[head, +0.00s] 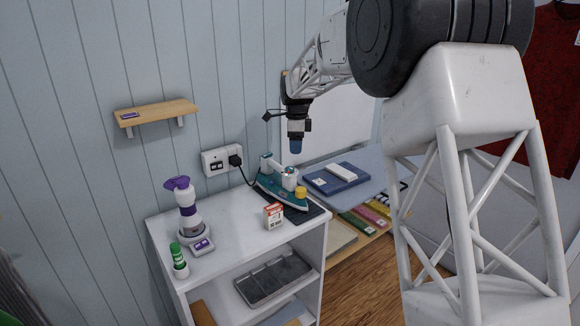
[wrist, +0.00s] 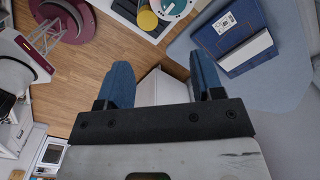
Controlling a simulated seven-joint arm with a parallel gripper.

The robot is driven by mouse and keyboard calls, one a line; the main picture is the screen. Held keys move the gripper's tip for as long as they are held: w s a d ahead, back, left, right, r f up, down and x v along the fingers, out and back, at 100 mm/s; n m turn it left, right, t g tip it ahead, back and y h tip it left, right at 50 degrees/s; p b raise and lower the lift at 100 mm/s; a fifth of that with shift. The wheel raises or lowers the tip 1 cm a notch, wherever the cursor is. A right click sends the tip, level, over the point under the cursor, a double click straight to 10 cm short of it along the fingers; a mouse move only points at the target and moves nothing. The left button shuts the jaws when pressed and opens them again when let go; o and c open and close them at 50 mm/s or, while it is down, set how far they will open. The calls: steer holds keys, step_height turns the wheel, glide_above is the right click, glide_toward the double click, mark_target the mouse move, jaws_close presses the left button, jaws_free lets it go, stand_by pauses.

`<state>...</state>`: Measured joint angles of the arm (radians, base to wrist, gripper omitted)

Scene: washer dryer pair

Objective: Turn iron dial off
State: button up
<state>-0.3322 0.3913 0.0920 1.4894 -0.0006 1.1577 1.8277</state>
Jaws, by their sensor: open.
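The iron (head: 268,186) is teal and white and stands on a dark mat at the right end of the white shelf unit's top. I cannot read any dial marking. My gripper (head: 296,146) points down above the iron, apart from it. In the wrist view my gripper (wrist: 163,80) has its two blue fingers spread with nothing between them.
A black plug sits in the wall socket (head: 215,161), with its cord running to the iron. A small red-and-white box (head: 273,216) stands close to the iron. A purple-and-white bottle (head: 186,205) is farther left. A blue folder (head: 335,179) lies on the surface to the right.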

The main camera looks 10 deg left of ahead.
mark_target(290, 168)
steer(key=shift+w+a+f+m, duration=0.2)
steer(key=shift+w+a+f, duration=0.25)
steer(key=shift+w+a, duration=0.15)
steer(key=shift+w+a+f+m, duration=0.2)
steer(key=shift+w+a+f, duration=0.3)
steer(key=shift+a, duration=0.15)
steer(key=shift+f, duration=3.85)
steer(key=c, duration=0.9)
